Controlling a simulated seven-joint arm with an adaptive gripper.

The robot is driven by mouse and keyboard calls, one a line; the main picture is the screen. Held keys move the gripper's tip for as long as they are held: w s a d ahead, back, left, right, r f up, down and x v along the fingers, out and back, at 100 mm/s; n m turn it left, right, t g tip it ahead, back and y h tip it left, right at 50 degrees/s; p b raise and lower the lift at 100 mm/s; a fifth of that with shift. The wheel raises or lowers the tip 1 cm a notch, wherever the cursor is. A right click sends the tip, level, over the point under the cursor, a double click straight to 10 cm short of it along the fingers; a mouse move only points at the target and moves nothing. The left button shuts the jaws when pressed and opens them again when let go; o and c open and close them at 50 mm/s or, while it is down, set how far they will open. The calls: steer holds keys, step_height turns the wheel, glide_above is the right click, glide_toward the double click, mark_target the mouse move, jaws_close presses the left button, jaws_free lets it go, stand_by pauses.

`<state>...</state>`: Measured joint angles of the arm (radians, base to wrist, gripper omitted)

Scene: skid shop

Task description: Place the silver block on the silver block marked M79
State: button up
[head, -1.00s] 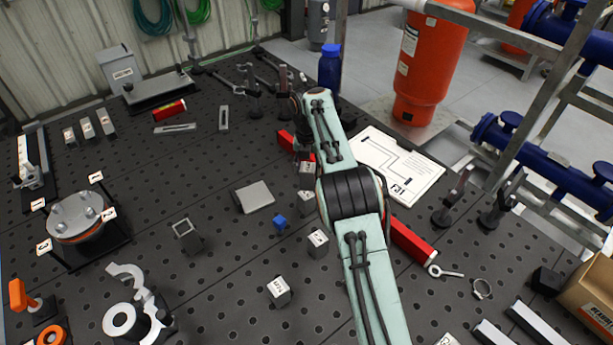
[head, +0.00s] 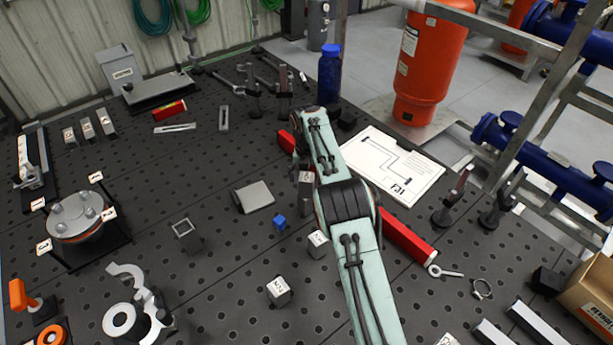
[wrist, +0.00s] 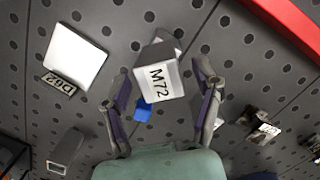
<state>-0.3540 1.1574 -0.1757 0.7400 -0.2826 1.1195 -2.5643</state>
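In the wrist view a silver block marked M72 (wrist: 158,78) lies between the fingers of my gripper (wrist: 163,100). The fingers are spread, and a gap shows on each side of the block. Two more silver blocks with white labelled tops stand on the table, one nearer (head: 279,291) and one beside the arm (head: 318,243). Their labels are too small to read surely, so I cannot tell which is M79.
A small blue cube (head: 279,222) lies close to the blocks, with a grey plate-like piece (head: 253,196) and square tube (head: 187,236) to the left. A long red bar (head: 408,243) runs under my arm. A white sheet (head: 390,165) lies to the right.

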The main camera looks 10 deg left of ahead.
mark_target(305, 180)
steer(key=shift+r, duration=0.15)
step_height(305, 180, up, 12)
steer(key=s, duration=0.1)
steer(key=shift+s, duration=0.25)
steer(key=s+d+r+m, duration=0.5)
steer(key=s+d+m, duration=0.1)
steer(key=s+m, duration=0.35)
steer(key=s+d+r+m, duration=0.5)
steer(key=s+m, duration=0.4)
steer(key=m, duration=0.1)
steer(key=s+d+f+m, duration=0.2)
steer(key=s+f+m, duration=0.2)
steer(key=s+m, duration=0.3)
steer(key=s+d+f+m+g, duration=0.1)
steer(key=s+f+m, duration=0.3)
steer(key=s+m, duration=0.4)
steer(key=s+d, duration=0.1)
steer(key=s, duration=0.5)
steer(key=shift+d+g+y, duration=0.2)
steer(key=shift+g+y, duration=0.1)
steer(key=shift+y, duration=0.1)
